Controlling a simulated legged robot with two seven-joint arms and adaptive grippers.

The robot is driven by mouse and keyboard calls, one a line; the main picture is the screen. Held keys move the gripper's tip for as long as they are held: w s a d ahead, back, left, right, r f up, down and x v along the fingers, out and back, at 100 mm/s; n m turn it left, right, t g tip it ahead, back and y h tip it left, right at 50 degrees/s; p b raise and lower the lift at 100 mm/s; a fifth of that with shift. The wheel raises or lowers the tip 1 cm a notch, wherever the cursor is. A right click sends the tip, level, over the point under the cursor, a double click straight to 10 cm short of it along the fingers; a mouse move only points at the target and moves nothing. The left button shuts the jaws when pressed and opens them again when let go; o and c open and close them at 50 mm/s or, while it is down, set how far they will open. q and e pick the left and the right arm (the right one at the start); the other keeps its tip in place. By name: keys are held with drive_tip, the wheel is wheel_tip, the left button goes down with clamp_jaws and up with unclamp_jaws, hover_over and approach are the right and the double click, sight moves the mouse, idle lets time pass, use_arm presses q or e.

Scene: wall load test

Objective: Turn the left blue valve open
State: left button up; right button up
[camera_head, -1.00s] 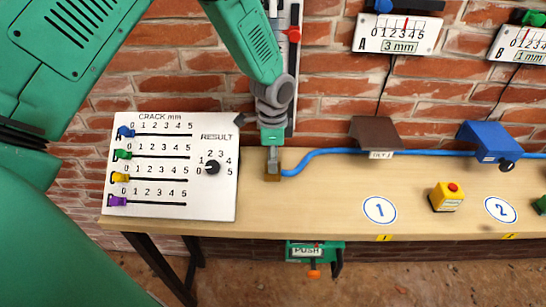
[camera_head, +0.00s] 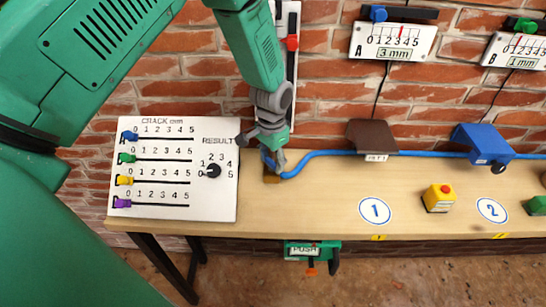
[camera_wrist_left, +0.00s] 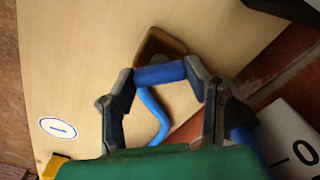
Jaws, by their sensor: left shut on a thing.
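The left blue valve has a brass-brown base (camera_head: 271,179) on the table, beside the white crack panel. Its blue handle is mostly hidden by my left gripper (camera_head: 274,162) in the head view. In the left wrist view, the blue handle (camera_wrist_left: 160,74) lies crosswise between the two fingertips, in front of the brown base (camera_wrist_left: 155,46). My left gripper (camera_wrist_left: 161,85) is shut on this handle, its wrist turned at an angle. A blue hose (camera_head: 325,152) runs right from the valve. My right gripper is not in view.
The white crack panel (camera_head: 222,205) with coloured sliders and a black knob is close on the left. A brown tilt cover (camera_head: 371,136), a blue cover (camera_head: 483,140) and a yellow box with a red button (camera_head: 438,202) are to the right. A brick wall stands behind.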

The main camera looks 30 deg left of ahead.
use_arm(q)
drive_tip(key=n+p, duration=0.1)
drive_tip(key=n, duration=0.3)
drive_tip(key=shift+r+n, duration=0.1)
drive_tip(key=shift+n, duration=0.3)
drive_tip(key=n+p, duration=0.1)
drive_tip(key=n, duration=0.3)
drive_tip(key=shift+n, duration=0.3)
drive_tip(key=o, duration=1.2)
drive_tip(key=shift+c, duration=0.2)
